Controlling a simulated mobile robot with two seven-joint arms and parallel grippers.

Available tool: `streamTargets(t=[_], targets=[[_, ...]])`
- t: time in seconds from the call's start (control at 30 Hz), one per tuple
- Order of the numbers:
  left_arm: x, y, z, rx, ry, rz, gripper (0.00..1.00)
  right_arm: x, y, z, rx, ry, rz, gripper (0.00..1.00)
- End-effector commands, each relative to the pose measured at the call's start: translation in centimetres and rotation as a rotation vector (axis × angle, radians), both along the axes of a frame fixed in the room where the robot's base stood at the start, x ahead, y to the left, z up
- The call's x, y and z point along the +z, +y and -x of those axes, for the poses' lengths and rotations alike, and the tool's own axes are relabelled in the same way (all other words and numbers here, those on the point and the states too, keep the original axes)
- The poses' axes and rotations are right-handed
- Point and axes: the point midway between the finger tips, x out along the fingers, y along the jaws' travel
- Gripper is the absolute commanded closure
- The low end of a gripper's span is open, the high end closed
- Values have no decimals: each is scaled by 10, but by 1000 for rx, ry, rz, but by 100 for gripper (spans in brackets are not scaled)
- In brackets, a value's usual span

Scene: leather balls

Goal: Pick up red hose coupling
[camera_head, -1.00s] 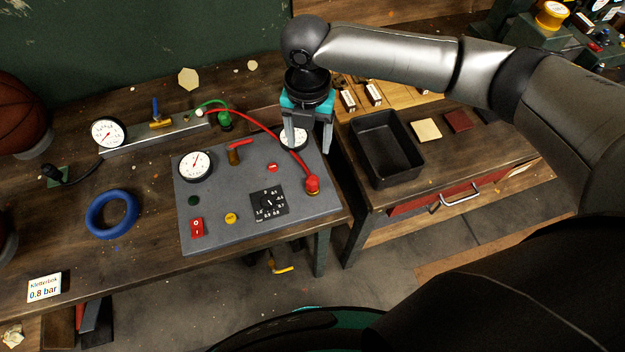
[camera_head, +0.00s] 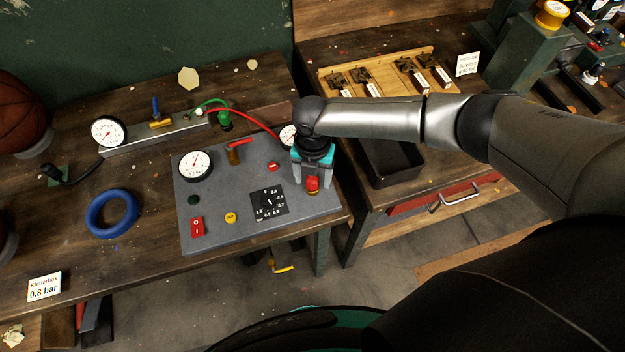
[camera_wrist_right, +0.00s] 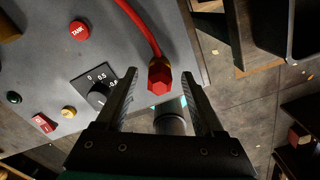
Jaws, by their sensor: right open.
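The red hose coupling (camera_head: 312,184) sits at the right front corner of the grey control panel (camera_head: 215,240), on the end of a red hose (camera_head: 255,123). My right gripper (camera_head: 311,186) is above and just behind the coupling in the head view, pointing down. In the right wrist view the coupling (camera_wrist_right: 159,77) shows between and a little beyond the two open fingers (camera_wrist_right: 157,90). The fingers look apart from it, and the jaws are empty. My left gripper is not in view.
Gauges (camera_head: 195,165), a red switch (camera_head: 197,227) and a black dial (camera_head: 268,202) are on the panel. A black tray (camera_head: 392,178) stands on the bench to the right, partly behind my arm. A blue ring (camera_head: 112,214) lies at left.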

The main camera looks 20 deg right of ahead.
Motion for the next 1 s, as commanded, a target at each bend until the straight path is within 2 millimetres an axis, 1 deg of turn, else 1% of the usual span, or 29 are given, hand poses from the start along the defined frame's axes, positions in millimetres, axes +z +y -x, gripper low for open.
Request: streamTargets(t=[0.03, 0.1, 0.33, 0.9, 0.97, 1.0], targets=[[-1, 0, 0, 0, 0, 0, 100, -5, 0, 1, 1, 1, 0, 30], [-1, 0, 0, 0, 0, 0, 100, -8, 0, 1, 2, 0, 0, 30], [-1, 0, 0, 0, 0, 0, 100, -8, 0, 0, 2, 0, 0, 30], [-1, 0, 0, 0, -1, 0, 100, -8, 0, 0, 0, 0, 1, 94], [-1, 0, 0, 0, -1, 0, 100, -8, 0, 0, 0, 0, 1, 100], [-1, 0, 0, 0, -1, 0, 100, -8, 0, 0, 0, 0, 1, 100]])
